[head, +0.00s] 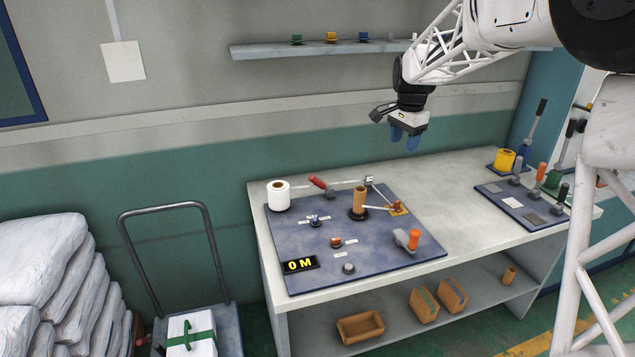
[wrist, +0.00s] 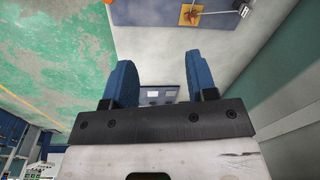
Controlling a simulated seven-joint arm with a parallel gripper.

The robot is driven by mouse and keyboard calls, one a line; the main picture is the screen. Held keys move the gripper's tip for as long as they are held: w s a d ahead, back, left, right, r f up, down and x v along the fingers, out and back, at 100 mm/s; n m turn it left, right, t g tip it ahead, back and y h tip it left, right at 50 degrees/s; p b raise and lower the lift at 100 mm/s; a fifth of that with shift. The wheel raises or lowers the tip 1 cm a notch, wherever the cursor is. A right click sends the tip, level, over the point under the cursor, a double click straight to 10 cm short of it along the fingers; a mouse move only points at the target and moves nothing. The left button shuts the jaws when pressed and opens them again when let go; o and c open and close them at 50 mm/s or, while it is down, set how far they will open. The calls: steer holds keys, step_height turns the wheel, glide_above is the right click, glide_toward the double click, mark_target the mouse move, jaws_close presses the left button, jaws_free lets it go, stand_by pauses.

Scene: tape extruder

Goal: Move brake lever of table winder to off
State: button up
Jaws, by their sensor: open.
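The table winder is a dark blue plate (head: 375,257) on the grey table, with a white roll (head: 278,194), a brown core (head: 358,202) and a "0 M" display (head: 300,264). A red-handled lever (head: 318,183) is at its back edge. A small blue-based switch (head: 315,220) and a small red-brown switch (head: 336,242) have white labels beside them. An orange-handled lever (head: 412,239) stands at the right. I cannot read the labels or tell which is the brake lever. My gripper (head: 405,145) is open and empty, high above the table; its blue fingers show in the wrist view (wrist: 160,70).
A second panel with levers (head: 522,205) sits on the table's right, with a yellow roll (head: 504,160) behind it. Bare table (head: 455,187) lies between the panels. A wall shelf (head: 380,47) is behind my arm. A trolley (head: 215,265) stands left of the table.

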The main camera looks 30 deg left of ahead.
steer(key=w+a+f+m, duration=0.1)
steer(key=w+a+f, duration=0.3)
steer(key=a, duration=0.5)
steer(key=w+a+f+m, duration=0.1)
steer(key=w+a+f, duration=0.2)
steer(key=a+f, duration=0.35)
steer(key=m+g, duration=0.1)
glide_above(315, 177)
steer(key=f, duration=0.8)
steer(key=shift+w+d+f, duration=0.15)
steer(key=shift+w, duration=0.2)
steer(key=shift+a+f, duration=0.25)
steer(key=shift+a, duration=0.1)
steer(key=shift+f, duration=0.15)
steer(key=shift+f, duration=3.75)
jaws_close()
